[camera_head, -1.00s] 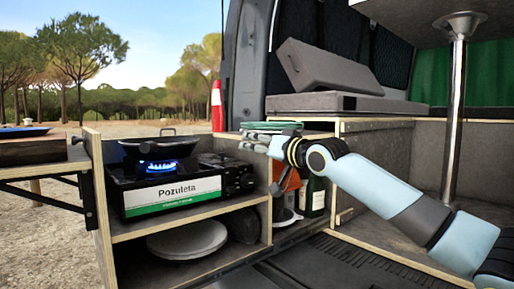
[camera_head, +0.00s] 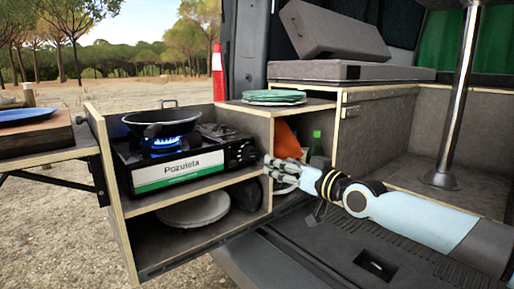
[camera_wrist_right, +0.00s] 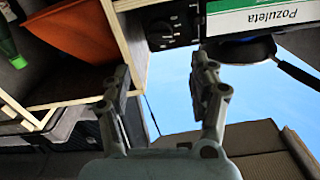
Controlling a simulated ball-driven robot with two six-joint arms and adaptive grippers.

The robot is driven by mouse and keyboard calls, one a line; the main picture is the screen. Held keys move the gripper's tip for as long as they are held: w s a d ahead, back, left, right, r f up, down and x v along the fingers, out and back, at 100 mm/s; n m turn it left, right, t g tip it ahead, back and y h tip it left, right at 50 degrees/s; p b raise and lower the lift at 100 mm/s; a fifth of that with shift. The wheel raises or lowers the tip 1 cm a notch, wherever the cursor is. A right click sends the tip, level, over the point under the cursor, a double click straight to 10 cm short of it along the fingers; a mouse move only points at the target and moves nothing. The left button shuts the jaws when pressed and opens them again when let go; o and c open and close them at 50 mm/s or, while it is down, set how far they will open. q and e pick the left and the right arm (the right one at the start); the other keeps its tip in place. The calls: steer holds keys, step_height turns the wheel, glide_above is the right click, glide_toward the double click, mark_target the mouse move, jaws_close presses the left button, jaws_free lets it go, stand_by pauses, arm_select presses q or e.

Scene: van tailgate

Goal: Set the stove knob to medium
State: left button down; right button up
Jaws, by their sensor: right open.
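The stove (camera_head: 180,168) is black with a white and green "Pozuleta" label and sits on the upper shelf of the pull-out unit. A blue flame (camera_head: 165,143) burns under the black pan (camera_head: 162,121). The dark stove knob (camera_head: 240,153) is on the front panel at the stove's right end; its setting is too small to read. My right gripper (camera_head: 268,168) is just right of and below the knob, apart from it. In the right wrist view, the gripper (camera_wrist_right: 162,66) is open and empty, with the knob (camera_wrist_right: 160,29) beyond the gap between its fingers. My left gripper is out of view.
A wooden divider (camera_head: 266,196) stands right of the stove, close to my right fingers. An orange item (camera_head: 287,141) and a green bottle (camera_head: 316,143) are in the compartment beside it. Green plates (camera_head: 273,97) lie on top. A grey plate (camera_head: 193,209) is on the lower shelf.

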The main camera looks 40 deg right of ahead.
mark_target(256, 154)
steer(key=w+b, duration=0.1)
steer(key=w, duration=0.2)
steer(key=w+b, duration=0.2)
steer(key=w, duration=0.1)
steer(key=w+b, duration=0.2)
steer(key=w, duration=0.1)
steer(key=shift+w+a+f, duration=0.1)
steer(key=shift+a+f, duration=0.2)
steer(key=shift+a, duration=0.05)
steer(key=shift+w+r, duration=0.2)
steer(key=shift+w, duration=0.35)
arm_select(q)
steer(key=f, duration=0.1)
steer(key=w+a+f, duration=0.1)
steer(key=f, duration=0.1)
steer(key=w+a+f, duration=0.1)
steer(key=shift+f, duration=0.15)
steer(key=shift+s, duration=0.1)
